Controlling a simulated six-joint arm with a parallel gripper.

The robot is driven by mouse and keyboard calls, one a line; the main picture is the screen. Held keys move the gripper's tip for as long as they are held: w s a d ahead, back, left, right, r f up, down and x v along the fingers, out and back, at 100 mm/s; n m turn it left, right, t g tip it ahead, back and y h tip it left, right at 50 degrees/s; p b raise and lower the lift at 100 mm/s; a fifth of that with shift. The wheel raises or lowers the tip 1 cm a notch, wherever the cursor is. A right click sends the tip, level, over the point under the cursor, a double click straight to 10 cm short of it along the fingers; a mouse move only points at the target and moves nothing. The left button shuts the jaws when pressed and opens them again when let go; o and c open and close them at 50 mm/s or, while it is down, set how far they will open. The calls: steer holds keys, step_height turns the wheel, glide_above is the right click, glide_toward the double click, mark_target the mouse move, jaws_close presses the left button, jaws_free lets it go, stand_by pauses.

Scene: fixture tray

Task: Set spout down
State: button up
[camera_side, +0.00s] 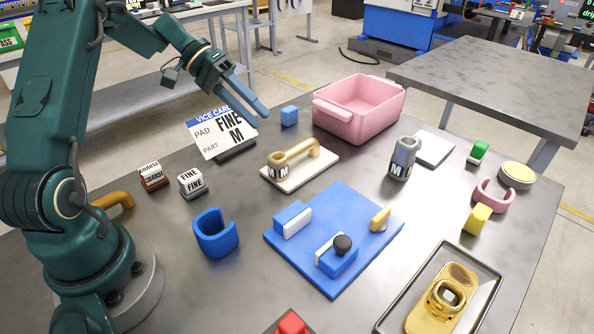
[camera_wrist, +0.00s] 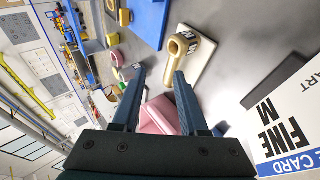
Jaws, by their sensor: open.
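My gripper (camera_side: 257,114) is open and empty, raised in the air above the back left of the table, near the card stand. Its two fingers are apart in the wrist view (camera_wrist: 160,74), with only background between them. A tan tube-shaped piece marked M (camera_side: 294,156), which looks like the spout, lies on a white plate (camera_side: 302,176). It also shows in the wrist view (camera_wrist: 182,48), clear of the fingers. A grey piece marked M (camera_side: 403,158) stands upright to the right of the plate. I cannot tell for certain which piece the task calls the spout.
A pink bin (camera_side: 365,112) stands behind the plate; a card reading FINE M (camera_side: 222,134) stands left. A blue board with blocks (camera_side: 340,215) lies in front. A tray (camera_side: 478,308) with a gold part is front right. Small blocks (camera_side: 191,182) sit left.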

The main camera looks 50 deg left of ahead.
steer(key=s+d+r+m+g+y, duration=0.15)
steer(key=s+d+r+y, duration=0.25)
steer(key=s+d, duration=0.4)
steer(key=s+d+t+y, duration=0.3)
steer(key=s+y, duration=0.2)
steer(key=s, duration=0.5)
steer(key=shift+d+m, duration=0.2)
steer(key=shift+m, duration=0.25)
